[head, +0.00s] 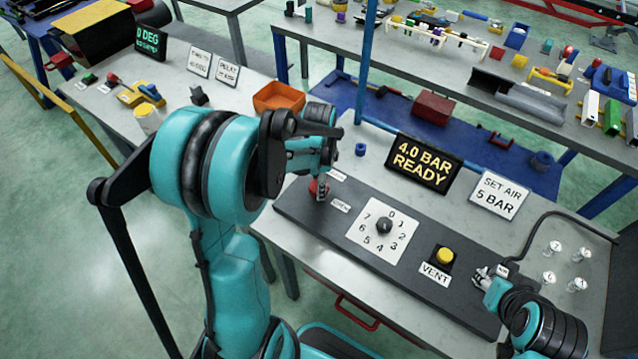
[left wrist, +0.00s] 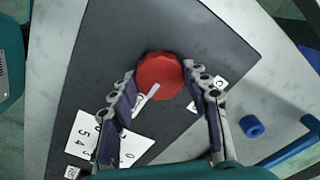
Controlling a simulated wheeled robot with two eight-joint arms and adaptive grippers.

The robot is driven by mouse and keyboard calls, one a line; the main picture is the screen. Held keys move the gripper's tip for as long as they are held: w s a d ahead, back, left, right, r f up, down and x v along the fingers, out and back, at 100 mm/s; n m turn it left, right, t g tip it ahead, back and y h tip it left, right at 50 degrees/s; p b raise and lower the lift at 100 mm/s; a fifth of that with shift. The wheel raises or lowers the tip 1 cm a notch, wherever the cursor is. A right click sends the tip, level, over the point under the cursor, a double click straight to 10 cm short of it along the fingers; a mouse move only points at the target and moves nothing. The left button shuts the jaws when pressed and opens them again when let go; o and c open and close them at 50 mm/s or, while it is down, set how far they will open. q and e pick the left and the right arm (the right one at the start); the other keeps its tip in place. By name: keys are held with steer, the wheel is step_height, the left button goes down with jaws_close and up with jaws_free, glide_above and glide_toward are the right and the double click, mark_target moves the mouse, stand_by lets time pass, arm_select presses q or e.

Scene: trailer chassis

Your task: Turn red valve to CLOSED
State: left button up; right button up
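The red valve (left wrist: 160,76) is a round faceted knob on the dark panel (head: 290,203). Its white pointer aims down-left in the left wrist view, at a partly hidden label beside the dial, apparently OPEN. The CLOSED label (left wrist: 220,82) is to its right there. My left gripper (left wrist: 159,72) has its fingers spread on both sides of the knob, tips at its edges; firm contact cannot be made out. In the head view the valve (head: 318,187) is partly hidden under that gripper. My right gripper (head: 483,276) is low over the panel's right end; its finger gap is unclear.
A numbered dial (head: 384,227) and a yellow VENT button (head: 444,256) share the panel. A display (head: 424,163) reads 4.0 BAR READY; a sign (head: 499,194) reads SET AIR 5 BAR. An orange bin (head: 279,98) and a blue post (head: 364,60) stand behind my left arm.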

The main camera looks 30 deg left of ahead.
arm_select(q)
steer(key=shift+n, duration=0.4)
steer(key=n, duration=1.3)
steer(key=shift+b, duration=0.3)
steer(key=n, duration=0.4)
steer(key=shift+n, duration=0.3)
steer(key=o, duration=1.2)
steer(key=shift+c, duration=0.2)
